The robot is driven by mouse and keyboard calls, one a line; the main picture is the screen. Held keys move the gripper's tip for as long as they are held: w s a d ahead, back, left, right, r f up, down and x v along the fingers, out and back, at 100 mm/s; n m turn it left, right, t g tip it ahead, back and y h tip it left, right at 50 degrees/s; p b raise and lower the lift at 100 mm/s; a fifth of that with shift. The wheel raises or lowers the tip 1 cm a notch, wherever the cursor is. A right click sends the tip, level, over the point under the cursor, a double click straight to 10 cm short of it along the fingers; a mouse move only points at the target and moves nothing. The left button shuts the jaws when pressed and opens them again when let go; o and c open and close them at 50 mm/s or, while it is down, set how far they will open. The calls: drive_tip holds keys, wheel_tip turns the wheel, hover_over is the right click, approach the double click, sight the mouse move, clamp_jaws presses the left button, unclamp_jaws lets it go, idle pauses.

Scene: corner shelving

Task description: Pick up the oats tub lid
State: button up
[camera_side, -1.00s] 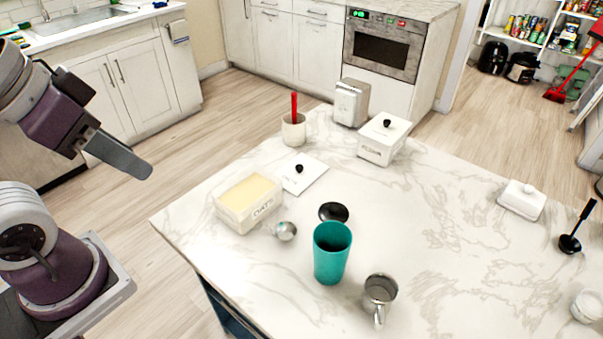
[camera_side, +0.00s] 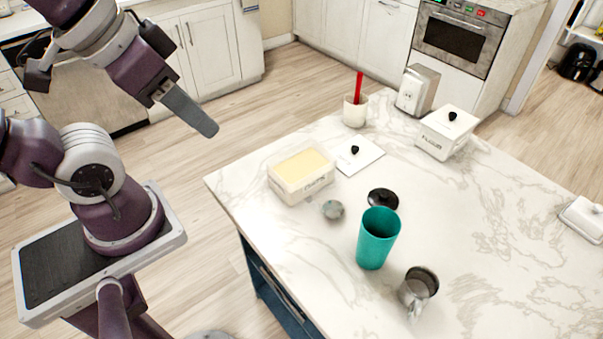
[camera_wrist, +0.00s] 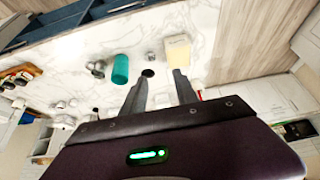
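The oats tub lid (camera_side: 359,156) is a flat white square with a black knob. It lies on the marble island beside the oats tub (camera_side: 306,187), just behind it and to its right. The tub is white, uncovered and filled with something pale; it also shows in the wrist view (camera_wrist: 178,53). My gripper (camera_side: 211,131) is in the air left of the island, apart from the lid and tub. In the wrist view, its two fingers (camera_wrist: 159,74) are spread with nothing seen held between them. I cannot clearly make out the lid in that view.
A teal cup (camera_side: 377,238), a metal mug (camera_side: 417,289), a black round object (camera_side: 383,199) and a small metal cup (camera_side: 333,210) stand in front of the lid. Behind it are a crock with a red handle (camera_side: 356,112) and a lidded flour tub (camera_side: 443,139).

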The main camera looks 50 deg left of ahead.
drive_tip(key=shift+o, duration=1.1)
